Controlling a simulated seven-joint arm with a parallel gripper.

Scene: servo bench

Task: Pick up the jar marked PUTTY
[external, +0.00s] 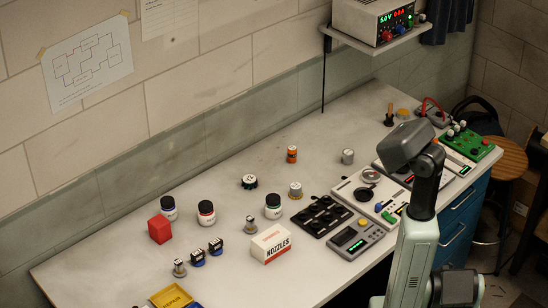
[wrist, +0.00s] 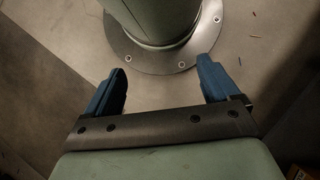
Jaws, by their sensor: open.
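Three white jars with dark lids stand upright on the bench in the external view: a left jar with a blue band (external: 169,211), a middle jar with a red band (external: 206,217), and a pale jar (external: 273,210) further right. Their labels are too small to read, so I cannot tell which is marked PUTTY. My gripper (wrist: 162,82) is open and empty in the wrist view, its two blue fingers wide apart above my own round base. No jar shows there. In the external view my arm stands at the right, away from the jars; I cannot make out its fingers.
A red block (external: 160,229) touches or nearly touches the left jar. A nozzles box (external: 271,244) stands in front of the pale jar. Small servos (external: 198,257), a black tray (external: 322,216) and a meter (external: 357,239) lie nearby. The bench behind the jars is mostly clear.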

